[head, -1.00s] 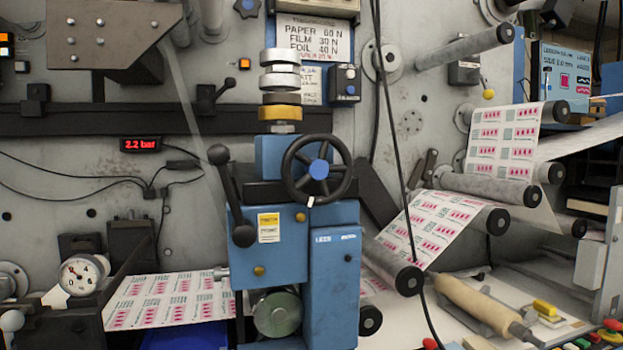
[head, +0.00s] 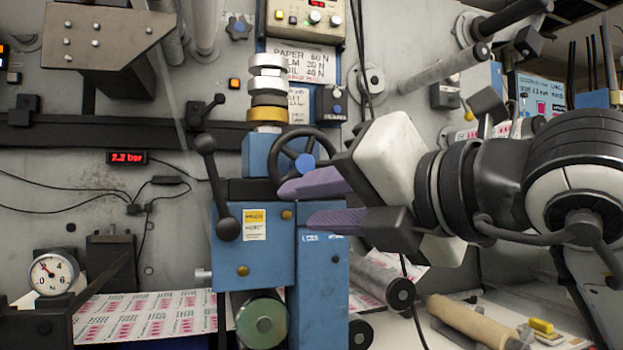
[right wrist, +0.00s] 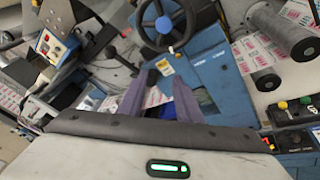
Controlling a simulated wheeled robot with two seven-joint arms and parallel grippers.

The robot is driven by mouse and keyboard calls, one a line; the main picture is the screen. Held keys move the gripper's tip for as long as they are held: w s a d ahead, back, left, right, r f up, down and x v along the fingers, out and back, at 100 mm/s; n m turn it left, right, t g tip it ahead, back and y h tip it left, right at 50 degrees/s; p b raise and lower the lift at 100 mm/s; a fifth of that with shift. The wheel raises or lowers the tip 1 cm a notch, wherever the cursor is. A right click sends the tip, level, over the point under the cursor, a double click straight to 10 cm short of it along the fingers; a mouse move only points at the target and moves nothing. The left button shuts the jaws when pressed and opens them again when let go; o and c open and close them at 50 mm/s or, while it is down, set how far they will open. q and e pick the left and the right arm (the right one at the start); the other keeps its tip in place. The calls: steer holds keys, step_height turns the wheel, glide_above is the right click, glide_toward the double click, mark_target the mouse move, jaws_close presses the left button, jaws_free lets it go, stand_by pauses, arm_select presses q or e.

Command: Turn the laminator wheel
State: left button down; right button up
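The laminator wheel is a black handwheel with spokes and a blue hub (head: 305,163), mounted on the blue laminator housing (head: 255,262). In the head view my right gripper (head: 298,204) reaches in from the right and covers the wheel's lower right part. Its two purple fingers are spread with nothing between them. The upper finger overlaps the lower rim in the picture; I cannot tell from this view if it touches. In the right wrist view the wheel (right wrist: 163,25) lies beyond the fingertips (right wrist: 160,80), with a gap. My left gripper is not in view.
A black lever with ball ends (head: 217,185) stands just left of the wheel. Silver and gold discs (head: 267,85) are stacked above the housing. A printed web (head: 150,312) runs in at lower left, and a tan roll (head: 470,322) lies at lower right.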

mark_target(307, 164)
steer(key=d+r+m+t+h, duration=0.2)
steer(key=d+r+t+h, duration=0.1)
steer(key=d+r, duration=0.15)
steer(key=x, duration=0.3)
steer(key=p+x, duration=0.1)
steer(key=x, duration=0.2)
steer(key=r+p+x, duration=0.1)
steer(key=x, duration=0.3)
steer(key=shift+s+a, duration=0.15)
steer(key=shift+a, duration=0.25)
steer(key=c, duration=0.8)
steer(key=shift+o, duration=0.2)
